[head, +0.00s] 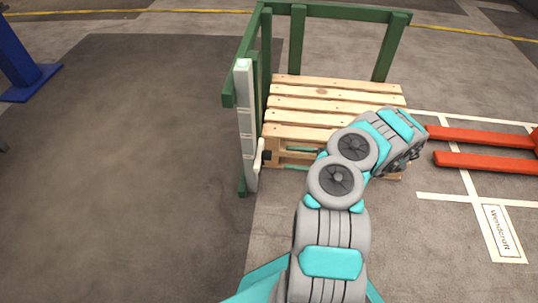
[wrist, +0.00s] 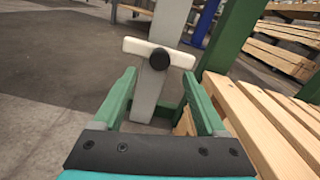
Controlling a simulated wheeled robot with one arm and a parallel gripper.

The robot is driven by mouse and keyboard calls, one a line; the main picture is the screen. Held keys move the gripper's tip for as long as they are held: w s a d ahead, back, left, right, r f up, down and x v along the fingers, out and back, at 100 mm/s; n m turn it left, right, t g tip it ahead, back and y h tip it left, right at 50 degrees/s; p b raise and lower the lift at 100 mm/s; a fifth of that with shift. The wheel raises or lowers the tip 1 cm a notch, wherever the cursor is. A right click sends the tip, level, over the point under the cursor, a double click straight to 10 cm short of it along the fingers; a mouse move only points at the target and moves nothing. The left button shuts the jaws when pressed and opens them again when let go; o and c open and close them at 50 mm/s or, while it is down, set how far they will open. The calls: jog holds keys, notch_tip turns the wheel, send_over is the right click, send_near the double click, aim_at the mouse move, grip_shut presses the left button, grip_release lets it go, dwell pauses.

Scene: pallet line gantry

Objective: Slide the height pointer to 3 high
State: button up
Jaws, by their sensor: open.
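The height pointer (head: 261,151) is a white bar with a black round knob, low on a pale upright post (head: 245,105) with faint marks. In the wrist view the pointer (wrist: 135,46) lies across the post (wrist: 153,95), with its knob (wrist: 159,59) facing me. My gripper (wrist: 160,78) is open and empty, its green fingers spread wide apart, one on each side of the knob in the picture. They do not appear to touch the pointer. In the head view the gripper (head: 289,158) is partly hidden behind my arm, right of the pointer. No numbers are readable.
A wooden pallet (head: 335,105) stands right of the post, inside a green frame (head: 335,12). Orange forks (head: 480,137) lie farther right. A blue column (head: 18,55) stands at far left. The floor left of the post is clear.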

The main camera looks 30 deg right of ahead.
aim_at(264, 155)
jog(key=b+x, duration=0.1)
jog(key=x, duration=0.6)
jog(key=shift+w+a, duration=0.15)
jog(key=shift+a, duration=0.1)
grip_shut()
dwell(0.3)
jog(key=shift+r, duration=0.1)
dwell(0.7)
